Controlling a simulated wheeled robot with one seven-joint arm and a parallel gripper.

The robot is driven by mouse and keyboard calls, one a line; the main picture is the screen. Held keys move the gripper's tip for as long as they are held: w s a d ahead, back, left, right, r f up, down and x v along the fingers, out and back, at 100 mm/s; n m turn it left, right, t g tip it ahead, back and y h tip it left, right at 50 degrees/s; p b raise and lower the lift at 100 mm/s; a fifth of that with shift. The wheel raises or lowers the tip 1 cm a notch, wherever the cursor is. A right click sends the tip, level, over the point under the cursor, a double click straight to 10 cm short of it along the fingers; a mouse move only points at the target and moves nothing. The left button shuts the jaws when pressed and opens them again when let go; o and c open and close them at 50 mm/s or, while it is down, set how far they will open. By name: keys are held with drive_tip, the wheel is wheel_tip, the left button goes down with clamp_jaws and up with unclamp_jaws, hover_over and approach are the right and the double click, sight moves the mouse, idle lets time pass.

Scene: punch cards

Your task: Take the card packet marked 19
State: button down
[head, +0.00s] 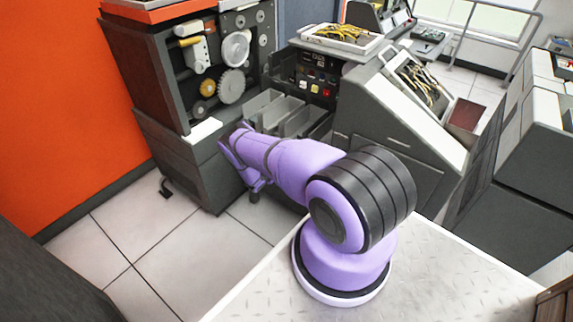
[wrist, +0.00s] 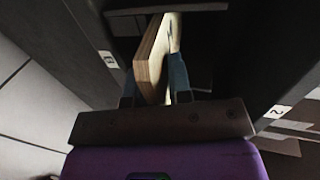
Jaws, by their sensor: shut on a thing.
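A tan, thick-edged card packet (wrist: 152,52) stands on edge between the fingers of my gripper (wrist: 155,78) in the wrist view. My gripper is shut on it, with one bluish finger on each side. The packet's far part runs into a dark slot. No number shows on its visible faces, so I cannot tell whether it is the one marked 19. In the head view my gripper (head: 241,160) is at the front of the dark machine (head: 185,165), and its fingertips and the packet are hidden there.
Grey open trays (head: 290,115) stand right of my gripper. A sloped grey console (head: 400,120) is further right. The tiled floor (head: 130,245) at front left is clear.

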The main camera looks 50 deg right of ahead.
drive_tip(key=s+a, duration=0.1)
drive_tip(key=a, duration=1.6)
drive_tip(key=shift+s+a, duration=0.2)
